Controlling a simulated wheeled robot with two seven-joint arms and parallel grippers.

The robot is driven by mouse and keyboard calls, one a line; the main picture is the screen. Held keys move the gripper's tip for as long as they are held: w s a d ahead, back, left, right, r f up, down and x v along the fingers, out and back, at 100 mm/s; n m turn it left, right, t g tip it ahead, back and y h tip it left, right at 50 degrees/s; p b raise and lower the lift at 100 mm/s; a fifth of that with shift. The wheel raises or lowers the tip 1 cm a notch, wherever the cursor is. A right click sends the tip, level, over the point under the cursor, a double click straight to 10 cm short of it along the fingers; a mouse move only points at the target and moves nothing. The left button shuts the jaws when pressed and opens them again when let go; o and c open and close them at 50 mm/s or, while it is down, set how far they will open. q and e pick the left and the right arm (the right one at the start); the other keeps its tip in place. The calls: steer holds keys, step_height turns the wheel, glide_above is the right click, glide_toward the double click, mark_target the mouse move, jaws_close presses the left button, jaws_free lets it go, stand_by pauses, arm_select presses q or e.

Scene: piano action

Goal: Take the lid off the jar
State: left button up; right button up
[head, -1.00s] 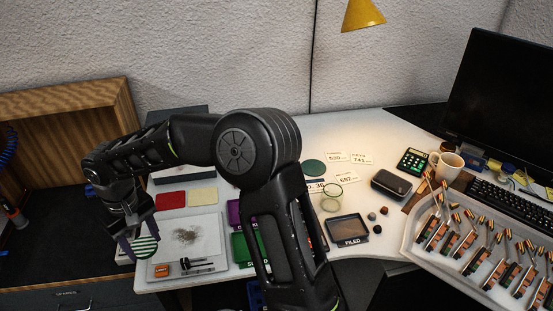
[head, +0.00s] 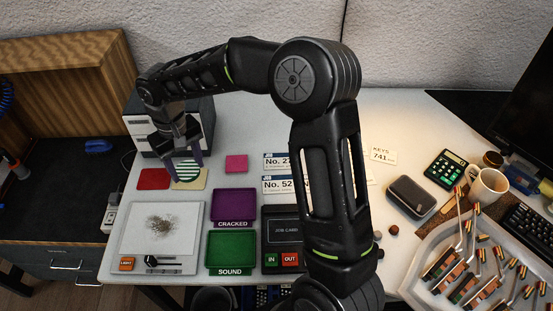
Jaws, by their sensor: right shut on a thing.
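My right gripper (head: 187,166) is shut on a round green-and-white striped thing (head: 188,173), which looks like the jar's lid. It holds it up, tilted toward the camera, in front of the red and pale yellow pads at the back left of the desk. The gap between the lid and the pads is hard to judge. The glass jar is not visible now; my right arm covers the middle of the desk, where it stood in the earlier frame. My left gripper is not in view.
A grey drawer unit (head: 143,127) stands behind the gripper. A dark case (head: 411,197), a mug (head: 487,188) and a tray of piano parts are on the right.

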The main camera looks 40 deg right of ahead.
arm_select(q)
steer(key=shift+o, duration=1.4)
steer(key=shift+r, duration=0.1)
arm_select(e)
steer(key=shift+w+d+f, duration=0.1)
steer(key=shift+w+d, duration=0.05)
steer(key=shift+d, duration=0.3)
arm_select(q)
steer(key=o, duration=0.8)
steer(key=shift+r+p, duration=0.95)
steer(key=shift+p, duration=0.15)
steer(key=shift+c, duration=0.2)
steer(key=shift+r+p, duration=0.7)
arm_select(e)
steer(key=w+d+n, duration=0.2)
steer(key=d+n, duration=0.3)
steer(key=d, duration=0.7)
steer(key=w+d+f+n, duration=0.1)
steer(key=d+n, duration=0.4)
steer(key=d, duration=0.6)
steer(key=shift+w+d, duration=0.35)
